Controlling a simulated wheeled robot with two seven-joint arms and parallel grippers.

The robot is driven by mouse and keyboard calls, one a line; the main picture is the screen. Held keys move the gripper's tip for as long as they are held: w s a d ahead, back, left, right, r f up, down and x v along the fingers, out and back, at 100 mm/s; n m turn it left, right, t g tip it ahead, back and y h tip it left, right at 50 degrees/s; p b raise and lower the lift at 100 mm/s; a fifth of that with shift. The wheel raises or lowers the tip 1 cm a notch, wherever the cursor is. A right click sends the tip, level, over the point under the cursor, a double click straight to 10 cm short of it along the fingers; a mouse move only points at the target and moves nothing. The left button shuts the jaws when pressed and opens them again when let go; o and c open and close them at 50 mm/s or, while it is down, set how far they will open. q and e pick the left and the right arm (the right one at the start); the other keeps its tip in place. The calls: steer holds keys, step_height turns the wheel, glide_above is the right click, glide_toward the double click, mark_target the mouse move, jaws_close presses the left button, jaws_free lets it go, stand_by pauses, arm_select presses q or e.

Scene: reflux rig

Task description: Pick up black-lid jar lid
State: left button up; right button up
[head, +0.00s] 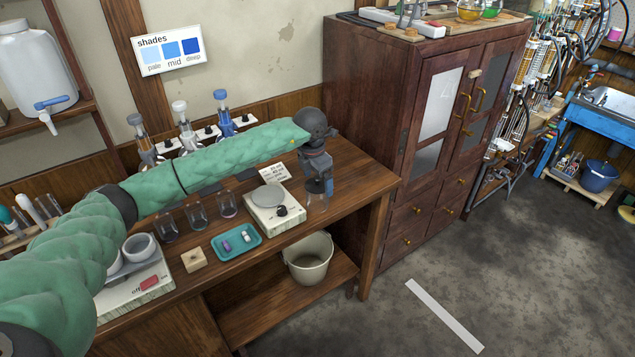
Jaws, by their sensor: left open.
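My left arm, in a green sleeve, reaches across the bench from the left. My left gripper (319,181) points down at the bench's right end and is open. A small clear glass jar (316,199) stands upright directly under it, right of the white hotplate (275,209). The gripper's fingers are at the jar's top. The dark gripper covers the jar's top, so I cannot make out the black lid or whether the fingers touch it. My right gripper is not in view.
Three glass beakers (197,216) and a teal tray (236,243) with small items lie left of the hotplate. Tap bottles stand behind my arm. A tall wooden cabinet (390,130) rises right of the bench. A bucket (309,262) sits on the lower shelf.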

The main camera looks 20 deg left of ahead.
arm_select(q)
steer(key=shift+f, duration=0.1)
steer(key=c, duration=0.9)
steer(key=shift+c, duration=0.8)
